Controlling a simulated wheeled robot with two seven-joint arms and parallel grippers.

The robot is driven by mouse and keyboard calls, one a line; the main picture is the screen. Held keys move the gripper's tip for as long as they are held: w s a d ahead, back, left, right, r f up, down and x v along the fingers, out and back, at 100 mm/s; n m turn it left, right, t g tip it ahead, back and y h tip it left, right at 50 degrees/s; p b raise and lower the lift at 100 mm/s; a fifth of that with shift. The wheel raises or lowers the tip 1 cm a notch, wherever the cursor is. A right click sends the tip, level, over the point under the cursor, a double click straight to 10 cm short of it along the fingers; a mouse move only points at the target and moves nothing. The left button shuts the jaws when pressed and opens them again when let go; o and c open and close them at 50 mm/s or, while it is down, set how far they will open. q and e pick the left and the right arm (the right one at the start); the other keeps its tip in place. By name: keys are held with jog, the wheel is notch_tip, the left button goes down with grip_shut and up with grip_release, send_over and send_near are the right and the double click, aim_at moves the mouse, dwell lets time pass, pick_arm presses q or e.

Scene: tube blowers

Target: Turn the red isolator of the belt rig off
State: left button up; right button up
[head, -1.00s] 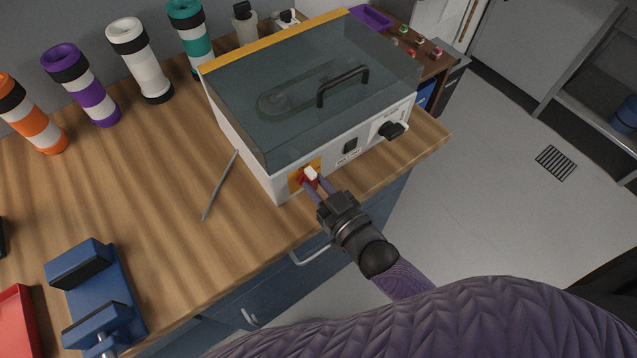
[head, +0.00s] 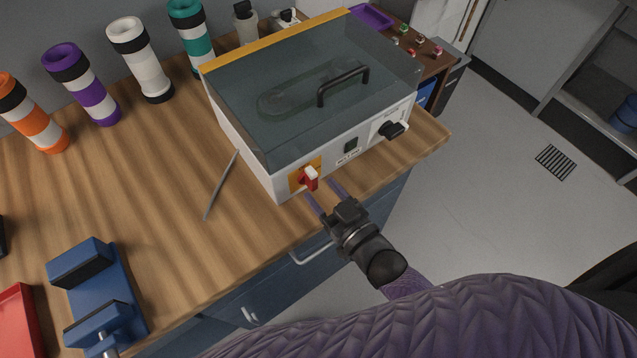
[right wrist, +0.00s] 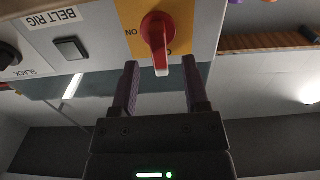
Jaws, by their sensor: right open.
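The belt rig (head: 236,128) is a white box with a smoky clear lid and black handle. Its red isolator (head: 310,180) sits on a yellow plate at the front's left end and has a pale tip. In the right wrist view, the isolator handle (right wrist: 158,45) points down the picture, away from the "ON" mark at left, and partly covers another marking. My right gripper (head: 321,189) is open and empty, just in front of the isolator. In the right wrist view its fingers (right wrist: 160,66) stand apart, below the handle's sides. My left gripper is not in view.
The front also has a dark square button (head: 351,146) and a black knob (head: 392,130). A grey rod (head: 220,185) lies left of the rig. Striped tubes (head: 83,88) stand behind; a blue vise-like fixture (head: 95,290) is at front left.

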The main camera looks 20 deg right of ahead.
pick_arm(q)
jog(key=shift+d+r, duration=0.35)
pick_arm(e)
jog(key=v, duration=0.8)
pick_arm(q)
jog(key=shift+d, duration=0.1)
pick_arm(e)
jog(key=shift+r, duration=0.1)
jog(key=s+d+f+g+h+b, duration=0.1)
jog(key=s+f+g+h, duration=0.15)
jog(key=f, duration=0.65)
jog(key=s+d+f+g+h+b, duration=0.1)
jog(key=s+d+f+g+b, duration=0.2)
jog(key=f, duration=0.6)
pick_arm(q)
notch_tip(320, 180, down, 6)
jog(key=b, duration=0.1)
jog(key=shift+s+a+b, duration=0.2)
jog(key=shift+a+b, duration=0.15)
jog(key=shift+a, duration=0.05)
pick_arm(e)
jog(key=s+d+f+m+g+h, duration=0.1)
jog(key=s+f+g+h, duration=0.2)
jog(key=s+f+g, duration=0.8)
jog(key=s+f, duration=0.3)
jog(key=s, duration=0.3)
jog(key=shift+s+m, duration=0.3)
jog(key=shift+s, duration=0.1)
